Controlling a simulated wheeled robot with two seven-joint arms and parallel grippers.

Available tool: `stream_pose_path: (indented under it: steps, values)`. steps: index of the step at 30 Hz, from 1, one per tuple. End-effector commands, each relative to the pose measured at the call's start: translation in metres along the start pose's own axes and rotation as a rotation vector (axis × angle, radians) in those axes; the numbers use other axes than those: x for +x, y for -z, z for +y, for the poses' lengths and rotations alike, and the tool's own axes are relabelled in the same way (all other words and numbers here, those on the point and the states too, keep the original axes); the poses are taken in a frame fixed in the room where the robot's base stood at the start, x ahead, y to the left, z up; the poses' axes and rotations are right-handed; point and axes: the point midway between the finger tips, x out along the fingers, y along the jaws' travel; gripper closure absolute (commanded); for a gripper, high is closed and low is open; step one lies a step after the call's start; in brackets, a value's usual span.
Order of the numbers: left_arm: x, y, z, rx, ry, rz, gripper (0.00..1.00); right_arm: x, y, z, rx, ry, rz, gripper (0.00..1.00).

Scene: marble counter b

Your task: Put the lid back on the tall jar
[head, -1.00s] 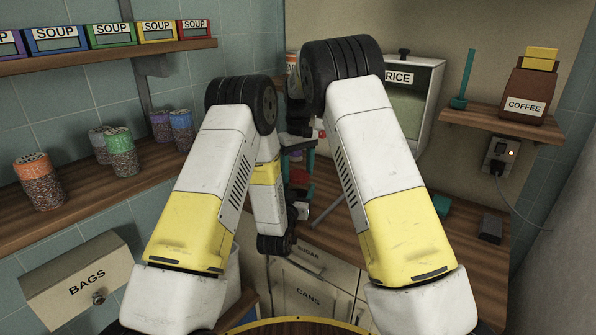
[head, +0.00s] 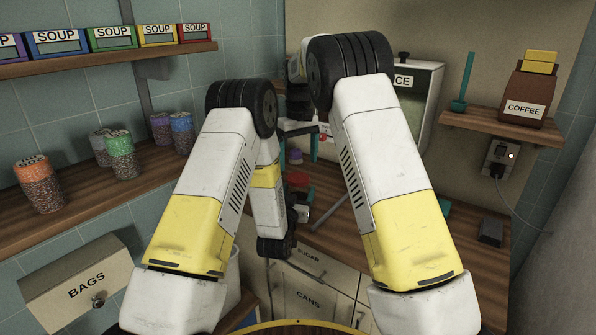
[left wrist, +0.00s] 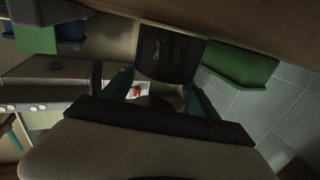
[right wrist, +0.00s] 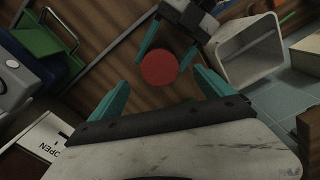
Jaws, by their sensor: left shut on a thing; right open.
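My left gripper (head: 299,210) is shut on a dark jar with pale writing, seen between its teal fingers in the left wrist view (left wrist: 170,54). A round red lid (right wrist: 159,68) is seen from above in the right wrist view, at the jar's top between the left gripper's fingers. It looks seated on the jar; whether it is fully down cannot be told. In the head view the red lid (head: 298,179) shows between the two arms. My right gripper (head: 299,153) is open and empty above the lid, apart from it. The arms hide much of the jar.
Several patterned jars (head: 121,157) stand on the left wooden shelf, below a shelf of soup boxes (head: 54,41). A rice bin (head: 412,100) and coffee bag (head: 525,97) are at the back right. A white open container (right wrist: 250,48) shows in the right wrist view.

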Motion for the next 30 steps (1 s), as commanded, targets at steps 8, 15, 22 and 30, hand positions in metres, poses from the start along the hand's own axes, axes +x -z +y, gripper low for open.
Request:
stream_pose_path:
  steps: [8,15,22,30]
  values:
    - [0.0,0.0,0.0,0.0,0.0,0.001,1.0,-0.053,0.001,0.0,0.0,0.0,0.002,0.08]
    - [0.0,0.0,0.0,0.0,0.0,0.001,1.0,-0.067,0.0,0.0,0.001,-0.001,-0.001,0.08]
    - [0.0,0.0,0.0,0.0,0.0,0.001,1.0,-0.067,0.0,0.0,0.001,0.0,-0.001,0.08]
    - [0.0,0.0,0.0,0.0,0.0,0.0,0.06,-0.067,0.0,0.0,0.001,0.0,-0.001,0.08]
